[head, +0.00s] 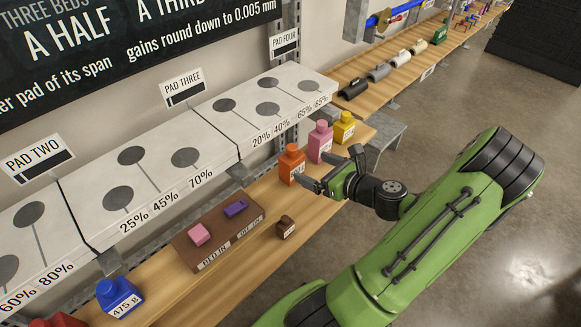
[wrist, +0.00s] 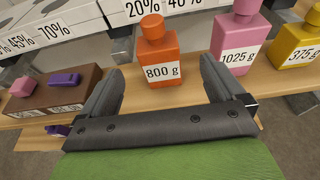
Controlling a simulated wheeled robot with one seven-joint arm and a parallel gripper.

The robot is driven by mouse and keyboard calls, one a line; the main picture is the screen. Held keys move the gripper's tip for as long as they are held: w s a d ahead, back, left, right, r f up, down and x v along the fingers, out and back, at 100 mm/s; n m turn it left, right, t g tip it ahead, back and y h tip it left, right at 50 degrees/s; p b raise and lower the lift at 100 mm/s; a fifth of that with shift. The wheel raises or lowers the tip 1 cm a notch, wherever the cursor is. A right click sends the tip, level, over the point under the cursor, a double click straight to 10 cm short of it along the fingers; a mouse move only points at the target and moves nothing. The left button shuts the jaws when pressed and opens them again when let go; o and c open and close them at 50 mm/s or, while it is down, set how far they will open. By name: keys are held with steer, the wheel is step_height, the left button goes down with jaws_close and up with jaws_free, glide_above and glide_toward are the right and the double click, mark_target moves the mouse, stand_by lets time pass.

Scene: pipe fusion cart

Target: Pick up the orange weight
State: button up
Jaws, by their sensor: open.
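The orange weight (head: 291,166) stands upright on the wooden shelf, just in front of the white pads. In the wrist view the orange weight (wrist: 156,55) shows a label reading 800 g and stands ahead of my gripper, between the lines of its two fingers. My gripper (head: 322,177) is open and empty, close to the weight on its right side in the head view. In the wrist view the fingers of my gripper (wrist: 165,85) are spread wide, and the weight is not gripped.
A pink weight (head: 320,142) and a yellow weight (head: 344,127) stand close beside the orange one. A blue weight (head: 117,297) stands farther left.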

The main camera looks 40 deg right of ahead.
mark_target(287, 158)
steer(key=b+x, duration=0.1)
steer(key=x, duration=0.4)
steer(key=b+x, duration=0.2)
steer(key=x, duration=0.4)
steer(key=shift+a+f, duration=0.2)
steer(key=shift+a, duration=0.05)
steer(key=shift+r, duration=0.1)
steer(key=c, duration=1.7)
steer(key=shift+r, duration=0.15)
steer(key=shift+c, duration=0.2)
